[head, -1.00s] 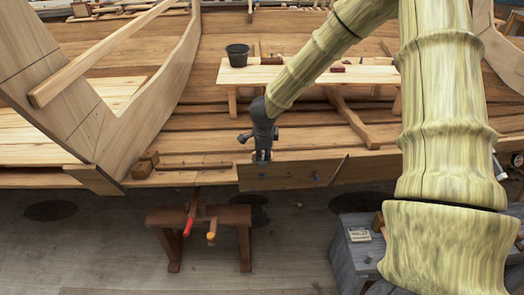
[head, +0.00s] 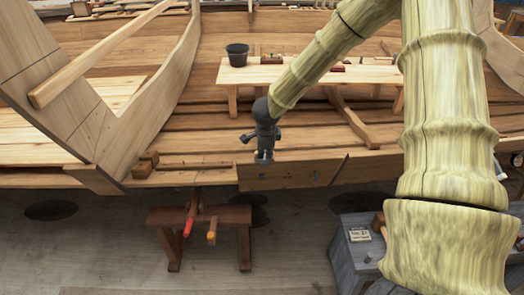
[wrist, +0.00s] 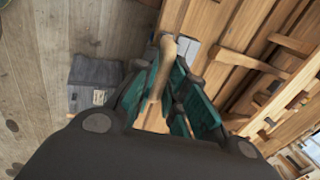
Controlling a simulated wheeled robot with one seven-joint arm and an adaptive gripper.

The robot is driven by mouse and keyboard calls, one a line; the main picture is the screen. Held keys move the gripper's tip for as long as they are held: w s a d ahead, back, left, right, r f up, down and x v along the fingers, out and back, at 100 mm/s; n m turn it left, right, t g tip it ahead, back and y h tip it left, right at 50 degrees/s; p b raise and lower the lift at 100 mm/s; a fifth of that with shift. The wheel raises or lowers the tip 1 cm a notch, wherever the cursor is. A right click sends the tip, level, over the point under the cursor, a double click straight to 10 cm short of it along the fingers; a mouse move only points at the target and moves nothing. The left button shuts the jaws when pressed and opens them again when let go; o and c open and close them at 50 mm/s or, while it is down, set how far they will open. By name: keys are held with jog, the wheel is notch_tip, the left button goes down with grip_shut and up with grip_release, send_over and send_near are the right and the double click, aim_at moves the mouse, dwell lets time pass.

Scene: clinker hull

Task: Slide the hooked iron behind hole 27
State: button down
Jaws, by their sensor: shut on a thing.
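My gripper (head: 264,156) is at the upper edge of a short wooden plank (head: 300,174) on the hull's side. The plank has a few small dark marks; no hole number is legible, so I cannot tell which is hole 27. In the wrist view my gripper (wrist: 172,72) has teal finger pads, closed around a slim tan wooden piece (wrist: 157,85) like a handle. This looks like the hooked iron's handle. Its hook is not visible, and I cannot tell whether it touches the plank.
A bench with a black bucket (head: 237,54) stands inside the hull. A brown trestle (head: 222,216) with red- and orange-handled tools stands below the plank. A grey chest (head: 356,240) is at lower right. A curved frame (head: 130,130) rises at left. Bare floor lies in front.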

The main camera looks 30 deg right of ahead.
jog(key=shift+s+d+p, duration=0.3)
jog(key=shift+s+d, duration=0.1)
jog(key=shift+d, duration=0.3)
jog(key=shift+s+d+p, duration=0.3)
jog(key=shift+s+d, duration=0.1)
jog(key=shift+d, duration=0.25)
jog(key=shift+s+d+p, duration=0.3)
jog(key=shift+s+d, duration=0.1)
jog(key=shift+d, duration=0.3)
jog(key=shift+d, duration=0.1)
jog(key=shift+s+d+p, duration=0.45)
jog(key=shift+d, duration=0.3)
jog(key=shift+s+d+p, duration=0.4)
jog(key=shift+s+d, duration=0.05)
jog(key=shift+d, duration=0.35)
jog(key=shift+s+d+p, duration=0.45)
jog(key=shift+d, duration=0.3)
jog(key=shift+d, duration=0.15)
jog(key=shift+s+d+p, duration=0.45)
jog(key=shift+d, duration=0.3)
jog(key=shift+s+d+p, duration=0.4)
jog(key=shift+d+p, duration=0.05)
jog(key=shift+d, duration=0.3)
jog(key=shift+s+d+p, duration=0.45)
jog(key=shift+d, duration=0.3)
jog(key=shift+s+d, duration=0.1)
